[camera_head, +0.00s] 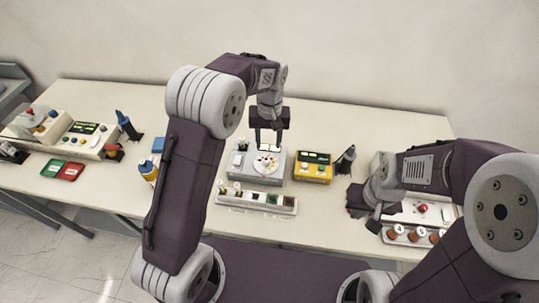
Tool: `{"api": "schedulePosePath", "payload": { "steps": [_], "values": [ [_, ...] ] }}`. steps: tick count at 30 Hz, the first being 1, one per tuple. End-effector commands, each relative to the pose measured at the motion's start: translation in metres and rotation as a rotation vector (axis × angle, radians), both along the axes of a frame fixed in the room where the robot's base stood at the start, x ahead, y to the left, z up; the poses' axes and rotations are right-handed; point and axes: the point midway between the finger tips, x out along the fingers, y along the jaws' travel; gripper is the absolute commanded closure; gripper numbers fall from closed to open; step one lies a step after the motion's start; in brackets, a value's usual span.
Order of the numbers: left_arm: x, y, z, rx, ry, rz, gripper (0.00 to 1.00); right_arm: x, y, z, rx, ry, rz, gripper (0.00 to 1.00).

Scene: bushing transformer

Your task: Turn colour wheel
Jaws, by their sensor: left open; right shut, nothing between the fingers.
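The colour wheel (266,162) is a small white disc with coloured spots on top of a grey box (244,176) in the middle of the table. My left gripper (268,143) is open and points down just above and behind the wheel. Its fingers are spread apart, and I cannot tell whether they touch the disc. My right gripper (364,212) is shut and empty, well to the right of the wheel, near the red-button panel.
A yellow device (312,168) stands right of the grey box, and a rack with several coloured sockets (255,202) lies in front. A white panel with a red button (421,208) is at right. Red and green cards (62,169) and a control box lie left.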

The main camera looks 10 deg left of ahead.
Motion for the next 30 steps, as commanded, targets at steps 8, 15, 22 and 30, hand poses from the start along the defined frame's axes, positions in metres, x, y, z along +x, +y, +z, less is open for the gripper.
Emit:
{"api": "schedulePosePath", "payload": {
  "steps": [8, 15, 22, 30],
  "values": [
    [-0.002, 0.003, -0.053, 0.002, 0.006, 0.001, 0.56, 0.000, 0.000, 0.011, 0.000, 0.000, 0.000, 1.00],
    [-0.001, 0.003, -0.084, 0.000, 0.001, 0.001, 0.56, 0.000, 0.000, 0.016, 0.000, 0.000, 0.000, 1.00],
    [-0.001, 0.003, -0.087, 0.000, 0.000, 0.001, 0.56, 0.000, 0.000, 0.016, 0.000, 0.000, 0.000, 1.00],
    [-0.001, 0.004, -0.086, 0.000, 0.000, 0.001, 1.00, 0.000, 0.000, 0.016, 0.000, 0.000, 0.000, 1.00]
  ]
}}
